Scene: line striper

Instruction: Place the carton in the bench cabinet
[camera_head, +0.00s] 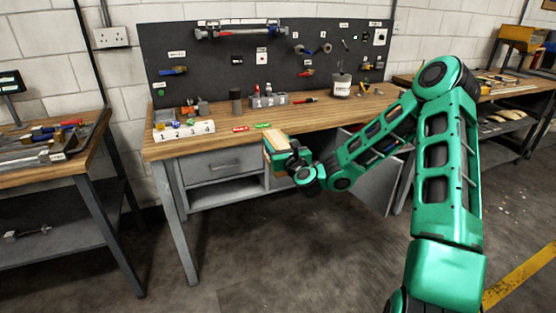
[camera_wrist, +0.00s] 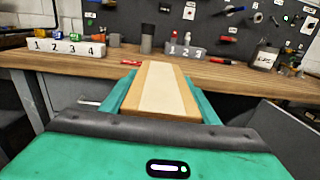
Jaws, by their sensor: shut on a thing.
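The carton (camera_head: 273,152) is a small tan box with a cream band. My gripper (camera_head: 287,158) is shut on it and holds it in front of the bench's front edge, near worktop height. In the wrist view the carton (camera_wrist: 160,90) lies between my two green fingers, its long side pointing toward the bench. The bench cabinet is under the right half of the worktop. A grey panel that looks like its open door (camera_head: 377,188) stands out from the bench behind my arm, and shows at the right in the wrist view (camera_wrist: 285,135). The cabinet's inside is mostly hidden.
A grey drawer (camera_head: 211,167) sits left of the carton. Floor before the bench is clear.

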